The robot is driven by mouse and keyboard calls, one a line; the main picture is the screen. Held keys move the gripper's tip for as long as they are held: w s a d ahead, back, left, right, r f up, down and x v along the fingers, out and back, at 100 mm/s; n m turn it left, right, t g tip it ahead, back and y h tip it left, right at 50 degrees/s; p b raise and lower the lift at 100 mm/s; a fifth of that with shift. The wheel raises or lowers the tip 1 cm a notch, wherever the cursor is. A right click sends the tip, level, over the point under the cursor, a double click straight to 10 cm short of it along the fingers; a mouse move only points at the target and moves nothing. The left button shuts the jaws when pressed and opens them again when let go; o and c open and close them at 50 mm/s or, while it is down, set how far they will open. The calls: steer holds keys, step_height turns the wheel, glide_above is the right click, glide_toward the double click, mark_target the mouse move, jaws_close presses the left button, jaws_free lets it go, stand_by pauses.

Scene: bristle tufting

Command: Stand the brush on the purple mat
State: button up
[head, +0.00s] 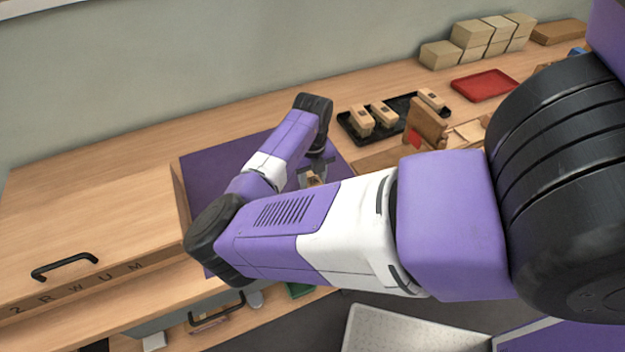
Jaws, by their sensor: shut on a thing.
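The purple mat (212,165) lies on the bench left of centre, partly hidden behind my arm. My gripper (313,172) points down over the mat's right part. It is shut on a small tan wooden block, seemingly the brush (314,181). My forearm hides the lower part of the brush, so I cannot tell whether it touches the mat or is upright.
A black tray (348,129) holds several similar wooden blocks. A wooden stand (427,122) and a red tray (484,85) are to the right. Stacked tan blocks (472,35) stand by the wall. A wooden cabinet top (90,215) borders the mat's left side.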

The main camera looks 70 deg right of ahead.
steer(key=shift+f, duration=0.2)
steer(key=o, duration=1.3)
